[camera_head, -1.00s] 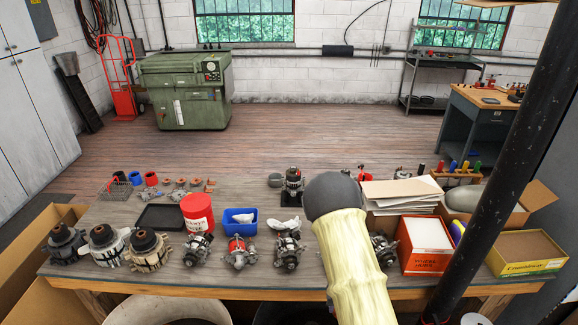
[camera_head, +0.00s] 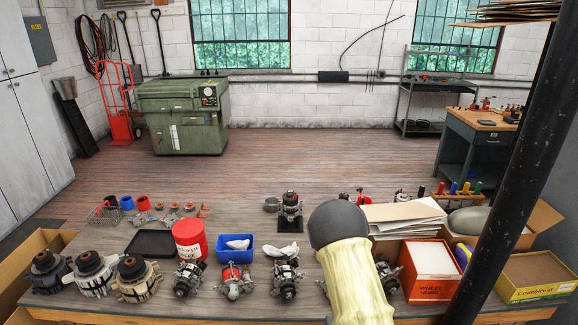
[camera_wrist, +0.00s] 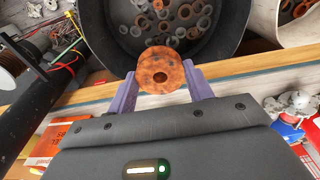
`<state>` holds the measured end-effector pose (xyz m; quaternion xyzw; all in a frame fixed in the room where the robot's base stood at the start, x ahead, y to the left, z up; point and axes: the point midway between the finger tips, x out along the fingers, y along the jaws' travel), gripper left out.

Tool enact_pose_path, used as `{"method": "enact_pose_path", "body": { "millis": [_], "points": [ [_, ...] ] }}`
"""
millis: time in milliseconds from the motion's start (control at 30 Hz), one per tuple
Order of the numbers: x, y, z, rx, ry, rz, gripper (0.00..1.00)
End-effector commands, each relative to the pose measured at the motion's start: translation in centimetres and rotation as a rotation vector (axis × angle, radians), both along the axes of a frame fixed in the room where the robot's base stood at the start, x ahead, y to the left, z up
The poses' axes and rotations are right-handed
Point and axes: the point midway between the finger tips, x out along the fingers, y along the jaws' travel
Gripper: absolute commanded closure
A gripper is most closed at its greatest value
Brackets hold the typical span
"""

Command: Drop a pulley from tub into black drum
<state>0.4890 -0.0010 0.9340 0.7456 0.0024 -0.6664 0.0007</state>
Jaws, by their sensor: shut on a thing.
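In the wrist view my gripper (camera_wrist: 160,73) has its two purple fingers closed on a rusty orange-brown pulley (camera_wrist: 161,64) with a dark centre hole. The pulley shows in front of the black drum (camera_wrist: 112,52), overlapping its near rim; how high it is above the drum I cannot tell. Several grey and rusty rings and pulleys lie inside the drum. A pale round tub (camera_wrist: 256,24) with rusty parts in it stands right of the drum. In the head view my arm hides the gripper, and neither drum nor tub shows.
The wooden bench (camera_head: 110,306) carries several alternators (camera_head: 234,280), a red can (camera_head: 189,240), a blue bin (camera_head: 237,256) and an orange box (camera_head: 429,272). A dark post (camera_head: 520,170) stands at right.

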Motion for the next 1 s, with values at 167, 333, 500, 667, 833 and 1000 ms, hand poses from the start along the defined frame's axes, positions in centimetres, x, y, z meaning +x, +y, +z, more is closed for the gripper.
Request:
{"method": "enact_pose_path", "body": {
  "millis": [167,333,500,667,833,1000],
  "points": [
    [-0.1,-0.1,-4.8,0.002,0.004,0.001,0.77],
    [-0.2,0.0,-8.2,0.002,0.005,0.009,0.77],
    [-0.2,0.0,-11.4,0.001,0.001,0.014,0.77],
    [-0.1,0.0,-14.0,0.001,-0.004,0.022,0.77],
    [0.0,0.0,-15.0,-0.001,-0.01,0.028,0.77],
    [0.0,0.0,-14.9,-0.001,-0.01,0.028,0.77]
  ]
}}
